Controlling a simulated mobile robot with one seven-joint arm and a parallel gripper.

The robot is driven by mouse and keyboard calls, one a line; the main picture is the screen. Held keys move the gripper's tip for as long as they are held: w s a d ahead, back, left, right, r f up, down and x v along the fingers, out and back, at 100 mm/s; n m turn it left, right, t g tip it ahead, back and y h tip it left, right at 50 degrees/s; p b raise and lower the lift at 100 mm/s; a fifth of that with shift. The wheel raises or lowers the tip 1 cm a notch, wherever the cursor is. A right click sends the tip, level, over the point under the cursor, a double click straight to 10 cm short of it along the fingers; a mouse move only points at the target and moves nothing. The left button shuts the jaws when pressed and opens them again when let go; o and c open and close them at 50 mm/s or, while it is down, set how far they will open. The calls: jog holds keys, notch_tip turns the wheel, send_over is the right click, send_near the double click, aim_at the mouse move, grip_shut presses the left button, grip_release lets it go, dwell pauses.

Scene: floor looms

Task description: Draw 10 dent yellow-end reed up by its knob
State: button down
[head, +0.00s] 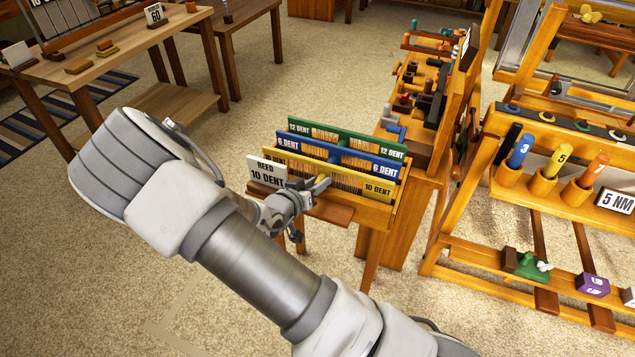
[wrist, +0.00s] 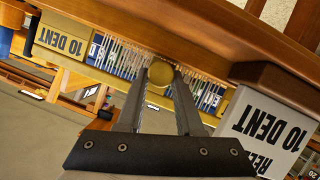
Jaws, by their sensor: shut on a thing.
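The 10 dent yellow-end reed (head: 378,188) stands in the front slot of a small wooden rack (head: 330,212). In the wrist view, which is upside down, its yellow end (wrist: 62,42) reads 10 DENT. Its round brass-yellow knob (wrist: 160,74) sits between my fingertips. My gripper (wrist: 161,82) is shut on the knob, at the middle of the reed's front. In the head view my gripper (head: 318,188) partly hides the reed and knob. The reed appears to be still seated in the rack.
A blue 6 dent reed (head: 386,167) and a green 12 dent reed (head: 393,148) stand close behind. A white REED 10 DENT card (head: 268,173) is at the rack's left. A wooden tool bench (head: 412,155) is close on the right; carpet is clear at left.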

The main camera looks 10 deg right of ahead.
jog(key=shift+r+p, duration=4.2)
jog(key=shift+r, duration=0.5)
